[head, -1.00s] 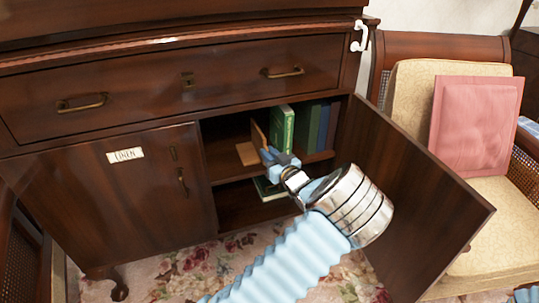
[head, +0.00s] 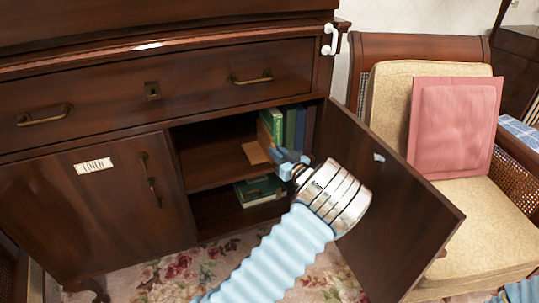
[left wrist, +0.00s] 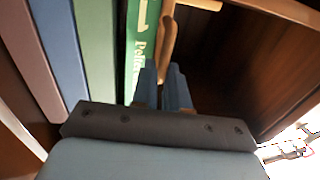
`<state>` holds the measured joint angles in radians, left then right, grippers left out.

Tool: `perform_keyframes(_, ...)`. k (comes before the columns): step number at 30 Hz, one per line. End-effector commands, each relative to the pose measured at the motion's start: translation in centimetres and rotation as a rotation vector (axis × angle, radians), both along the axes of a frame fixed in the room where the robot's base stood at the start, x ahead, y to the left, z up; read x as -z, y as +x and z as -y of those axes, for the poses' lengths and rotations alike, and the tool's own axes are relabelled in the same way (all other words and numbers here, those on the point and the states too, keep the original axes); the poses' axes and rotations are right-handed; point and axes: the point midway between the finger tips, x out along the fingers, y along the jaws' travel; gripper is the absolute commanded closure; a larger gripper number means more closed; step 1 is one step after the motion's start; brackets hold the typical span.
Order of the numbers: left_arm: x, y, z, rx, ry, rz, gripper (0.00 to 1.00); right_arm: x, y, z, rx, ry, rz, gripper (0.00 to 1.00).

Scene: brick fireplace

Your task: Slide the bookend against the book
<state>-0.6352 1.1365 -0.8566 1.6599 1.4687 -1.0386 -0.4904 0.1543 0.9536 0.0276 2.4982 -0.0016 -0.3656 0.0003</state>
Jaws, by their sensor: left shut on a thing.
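The wooden bookend (head: 255,153) stands on the upper shelf of the open cabinet, its flat tan base pointing left. Its thin upright shows in the left wrist view (left wrist: 169,32), close beside the green book (left wrist: 141,35); I cannot tell whether they touch. In the head view the green book (head: 273,121) stands upright at the end of a row of books. My left gripper (head: 280,155) reaches in from the front and is shut on the bookend, with its fingertips (left wrist: 163,82) around the upright. My right gripper is out of view.
Blue and dark books (head: 299,128) stand right of the green one. More books (head: 259,191) lie on the lower shelf. The open cabinet door (head: 385,205) stands right of my arm. A chair with a pink cushion (head: 450,128) is further right. The shelf's left part is clear.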

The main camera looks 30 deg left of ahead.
Motion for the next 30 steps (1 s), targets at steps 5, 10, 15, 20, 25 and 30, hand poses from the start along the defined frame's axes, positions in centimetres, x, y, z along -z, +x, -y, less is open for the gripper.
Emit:
perform_keyframes(5, 0.1, 0.2, 0.2, 0.000, -0.004, 0.000, 1.00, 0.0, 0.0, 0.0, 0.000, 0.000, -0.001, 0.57)
perform_keyframes(10, 0.1, 0.2, 0.2, 0.000, -0.004, 0.000, 1.00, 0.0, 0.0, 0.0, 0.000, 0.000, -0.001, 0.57)
perform_keyframes(15, 0.1, 0.2, 0.2, 0.000, -0.003, -0.001, 0.65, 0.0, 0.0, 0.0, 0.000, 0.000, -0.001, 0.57)
perform_keyframes(20, 0.1, 0.2, 0.2, 0.000, -0.002, 0.000, 0.64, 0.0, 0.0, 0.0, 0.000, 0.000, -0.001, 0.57)
perform_keyframes(25, 0.1, 0.1, 0.5, 0.001, -0.002, 0.000, 0.64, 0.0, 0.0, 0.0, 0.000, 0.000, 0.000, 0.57)
perform_keyframes(30, 0.1, -1.0, 2.6, 0.003, -0.004, -0.001, 0.64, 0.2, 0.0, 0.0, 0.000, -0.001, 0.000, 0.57)
